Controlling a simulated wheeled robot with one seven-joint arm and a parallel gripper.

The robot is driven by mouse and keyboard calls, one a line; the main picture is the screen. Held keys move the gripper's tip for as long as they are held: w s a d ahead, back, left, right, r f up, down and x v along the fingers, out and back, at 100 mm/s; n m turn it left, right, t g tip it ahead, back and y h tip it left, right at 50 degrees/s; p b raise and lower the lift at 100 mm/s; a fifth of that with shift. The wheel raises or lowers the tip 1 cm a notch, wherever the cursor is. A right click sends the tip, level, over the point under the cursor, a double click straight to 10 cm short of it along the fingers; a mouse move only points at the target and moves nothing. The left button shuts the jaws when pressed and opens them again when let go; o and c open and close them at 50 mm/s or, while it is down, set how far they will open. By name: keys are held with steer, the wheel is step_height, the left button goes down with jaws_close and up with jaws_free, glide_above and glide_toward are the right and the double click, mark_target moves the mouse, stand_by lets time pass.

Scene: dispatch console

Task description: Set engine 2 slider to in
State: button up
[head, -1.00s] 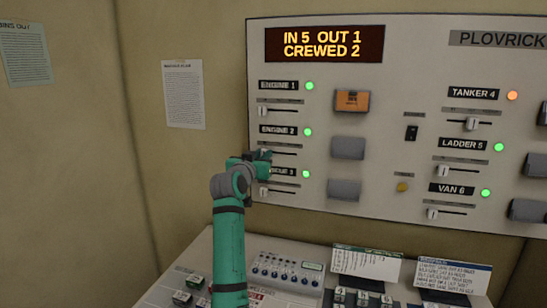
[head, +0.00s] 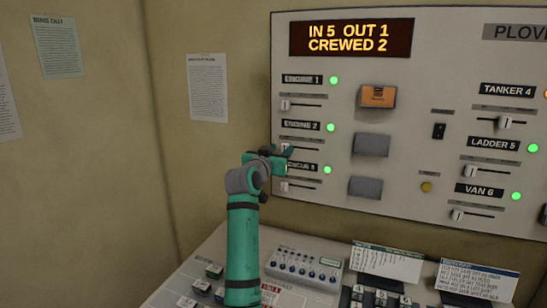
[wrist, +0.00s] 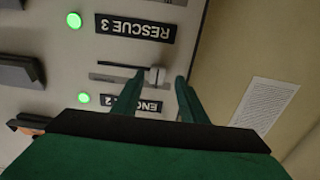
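The engine 2 slider has a small pale knob (wrist: 156,76) at the left end of its slot as seen from the head, which is the right end in the upside-down wrist view. The engine 2 label (head: 303,125) is above it, with a green lamp (head: 330,127) lit. My gripper (wrist: 160,76) is open, with one finger on each side of the knob in the wrist view. I cannot tell whether either finger touches it. In the head view my gripper (head: 283,154) largely covers the slider.
The engine 1 slider (head: 286,105) is above and the rescue 3 slider (head: 284,185) below, both close to my gripper. Grey flaps (head: 371,144) and an orange one (head: 377,96) stand out to the right. A desk console (head: 305,265) lies below.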

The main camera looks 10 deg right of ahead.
steer(key=v, duration=0.9)
steer(key=shift+a, duration=0.1)
